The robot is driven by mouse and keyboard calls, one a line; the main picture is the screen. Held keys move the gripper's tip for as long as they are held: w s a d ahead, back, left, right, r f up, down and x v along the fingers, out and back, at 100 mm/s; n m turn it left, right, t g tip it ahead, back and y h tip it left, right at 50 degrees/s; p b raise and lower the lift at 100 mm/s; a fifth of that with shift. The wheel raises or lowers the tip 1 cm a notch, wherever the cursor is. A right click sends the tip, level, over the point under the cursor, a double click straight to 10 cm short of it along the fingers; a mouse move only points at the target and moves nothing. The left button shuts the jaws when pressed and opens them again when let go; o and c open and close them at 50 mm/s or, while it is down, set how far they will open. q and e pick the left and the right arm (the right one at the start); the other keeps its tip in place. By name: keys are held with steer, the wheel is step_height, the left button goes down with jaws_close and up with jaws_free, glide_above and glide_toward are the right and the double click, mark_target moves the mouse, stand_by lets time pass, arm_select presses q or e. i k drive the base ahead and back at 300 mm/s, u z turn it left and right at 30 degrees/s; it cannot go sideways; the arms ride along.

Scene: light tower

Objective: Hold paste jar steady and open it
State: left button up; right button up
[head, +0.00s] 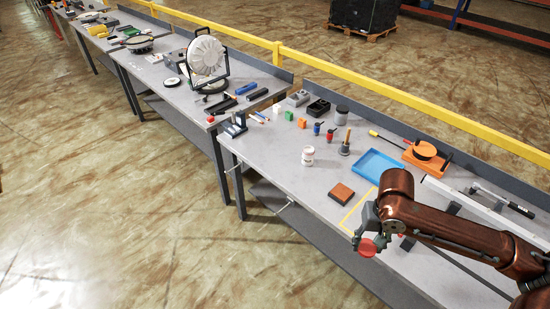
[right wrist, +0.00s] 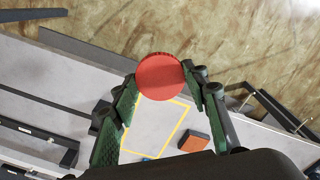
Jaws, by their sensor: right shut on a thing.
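A small white jar (head: 308,156) with a printed label stands upright on the grey workbench in the head view; it looks like the paste jar. My right gripper (head: 369,238) is at the near edge of the bench, well apart from the jar. It is shut on a round red disc (head: 367,248), which looks like a lid. In the right wrist view the red disc (right wrist: 160,76) sits between the fingertips of my right gripper (right wrist: 161,83). My left gripper is in neither view.
A yellow outlined square (head: 357,208) lies on the bench beside my right gripper. A brown-orange block (head: 341,193), a blue tray (head: 377,167) and an orange holder (head: 425,157) are nearby. A grey jar (head: 342,113) stands further back. Bare bench surrounds the white jar's left side.

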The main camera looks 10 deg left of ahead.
mark_target(308, 156)
steer(key=u, duration=0.65)
steer(key=i, duration=0.7)
steer(key=u, duration=0.65)
steer(key=i, duration=0.8)
steer(key=z, duration=0.05)
